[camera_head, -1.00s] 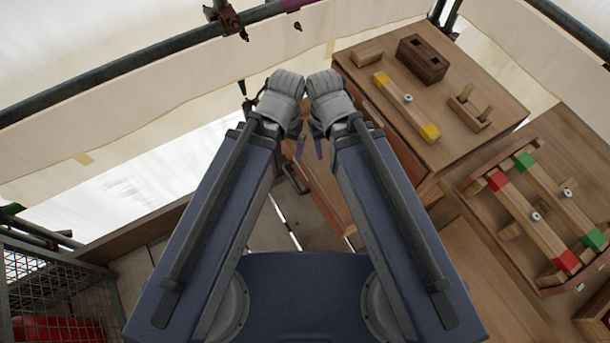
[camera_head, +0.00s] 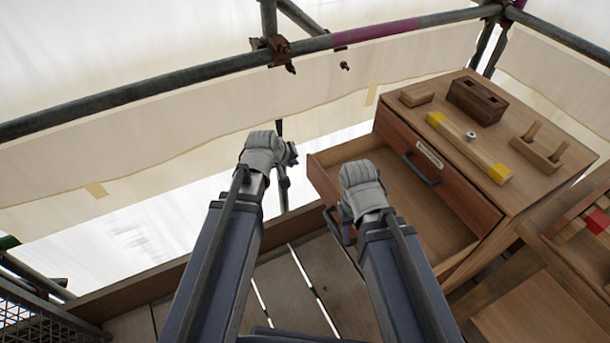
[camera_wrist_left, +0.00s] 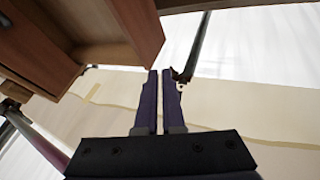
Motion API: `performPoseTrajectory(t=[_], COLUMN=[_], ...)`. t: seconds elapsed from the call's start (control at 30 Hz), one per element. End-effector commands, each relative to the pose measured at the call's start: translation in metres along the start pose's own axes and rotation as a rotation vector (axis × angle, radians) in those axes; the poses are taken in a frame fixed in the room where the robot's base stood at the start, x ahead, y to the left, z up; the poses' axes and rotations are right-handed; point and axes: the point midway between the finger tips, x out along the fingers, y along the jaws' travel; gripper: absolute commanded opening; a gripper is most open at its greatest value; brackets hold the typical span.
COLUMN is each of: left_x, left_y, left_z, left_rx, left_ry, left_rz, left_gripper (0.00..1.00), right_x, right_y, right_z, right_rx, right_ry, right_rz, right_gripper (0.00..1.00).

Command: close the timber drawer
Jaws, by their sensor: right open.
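The timber drawer (camera_head: 393,172) stands pulled out from the wooden cabinet (camera_head: 512,178), below a reddish front panel with a dark handle and a label. Its inside looks empty, and my right arm hides part of its front. My right gripper (camera_head: 342,228) is open at the drawer's outer front edge; whether it touches cannot be told. My left gripper (camera_head: 291,158) is left of the drawer, beyond its far front corner, and holds nothing. In the left wrist view its two fingers (camera_wrist_left: 160,98) lie nearly together, with a drawer corner (camera_wrist_left: 140,25) above them.
On the cabinet top lie a yellow-ended bar (camera_head: 470,146), a dark block with holes (camera_head: 477,101), a small block (camera_head: 417,96) and a pegged holder (camera_head: 538,148). A scaffold pipe (camera_head: 190,76) runs behind. A tray (camera_head: 578,235) stands right. Plank floor (camera_head: 300,290) lies below.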

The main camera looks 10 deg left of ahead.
Motion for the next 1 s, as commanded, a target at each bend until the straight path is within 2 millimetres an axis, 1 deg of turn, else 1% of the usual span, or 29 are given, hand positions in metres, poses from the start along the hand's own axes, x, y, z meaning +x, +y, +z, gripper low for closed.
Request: performPoseTrajectory(t=[0.03, 0.17, 0.27, 0.37, 0.47, 0.8, 1.0], left_x=[0.007, 0.008, 0.007, 0.013, 0.025, 0.085, 0.115], left_y=[-0.005, -0.006, -0.006, -0.006, -0.007, -0.007, -0.005], left_z=[-0.003, -0.01, -0.011, -0.01, -0.01, -0.011, -0.012], left_rx=[-0.022, -0.048, -0.05, -0.049, -0.047, -0.047, -0.045], left_ry=[0.016, 0.036, 0.037, 0.036, 0.036, 0.035, 0.035], left_rz=[0.009, 0.02, 0.021, 0.02, 0.02, 0.019, 0.019], left_gripper=[0.0, 0.0, 0.0, 0.0, 0.0, 0.0, 0.0], right_x=[0.008, 0.01, 0.009, 0.014, 0.025, 0.072, 0.096], right_y=[-0.001, -0.001, -0.001, -0.001, -0.002, -0.007, -0.009], right_z=[-0.001, -0.001, -0.001, -0.001, -0.002, -0.004, -0.006], right_rx=[0.0, 0.0, 0.0, 0.0, 0.0, 0.0, 0.0], right_ry=[0.0, 0.0, 0.0, 0.0, 0.0, 0.0, 0.0], right_rz=[0.0, 0.0, 0.0, 0.0, 0.0, 0.0, 0.0], right_gripper=[0.5, 0.5, 0.5, 0.5, 0.5, 0.5, 0.5])
